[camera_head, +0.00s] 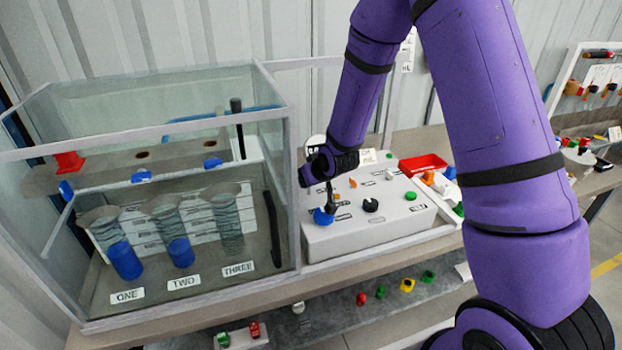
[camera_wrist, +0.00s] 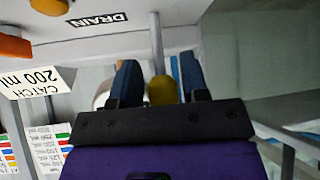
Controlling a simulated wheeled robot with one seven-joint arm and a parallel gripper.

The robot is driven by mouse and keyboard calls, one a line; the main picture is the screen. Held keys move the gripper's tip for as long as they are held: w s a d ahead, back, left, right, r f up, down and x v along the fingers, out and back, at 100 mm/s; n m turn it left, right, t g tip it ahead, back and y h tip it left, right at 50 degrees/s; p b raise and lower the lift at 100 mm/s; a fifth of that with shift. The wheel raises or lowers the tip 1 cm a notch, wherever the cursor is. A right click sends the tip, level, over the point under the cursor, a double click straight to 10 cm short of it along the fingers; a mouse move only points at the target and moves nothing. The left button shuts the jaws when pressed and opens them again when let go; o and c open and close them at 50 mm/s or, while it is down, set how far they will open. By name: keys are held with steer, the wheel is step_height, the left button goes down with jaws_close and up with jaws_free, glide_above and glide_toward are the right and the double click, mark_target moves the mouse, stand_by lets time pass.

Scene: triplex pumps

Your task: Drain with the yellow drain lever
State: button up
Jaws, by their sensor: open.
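The yellow drain lever (camera_wrist: 162,90) shows in the wrist view as a rounded yellow end between my two fingers. A grey rod (camera_wrist: 157,42) stands in line behind it, near the black DRAIN label (camera_wrist: 97,19). My gripper (camera_wrist: 160,82) is open, with one dark blue finger on each side of the yellow end. I cannot tell whether either finger touches it. In the head view my gripper (camera_head: 330,198) points down at the left end of the white control box (camera_head: 370,234). The yellow lever is hidden there.
A glass tank (camera_head: 180,215) with funnels and blue cups labelled ONE and TWO stands left of the box. A blue part (camera_head: 323,217), a black knob (camera_head: 371,205) and a green button (camera_head: 411,195) are on the box. A red tray (camera_head: 423,164) lies behind it.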

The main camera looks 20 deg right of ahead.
steer(key=v, duration=1)
steer(key=shift+s+r, duration=0.25)
steer(key=shift+r, duration=0.05)
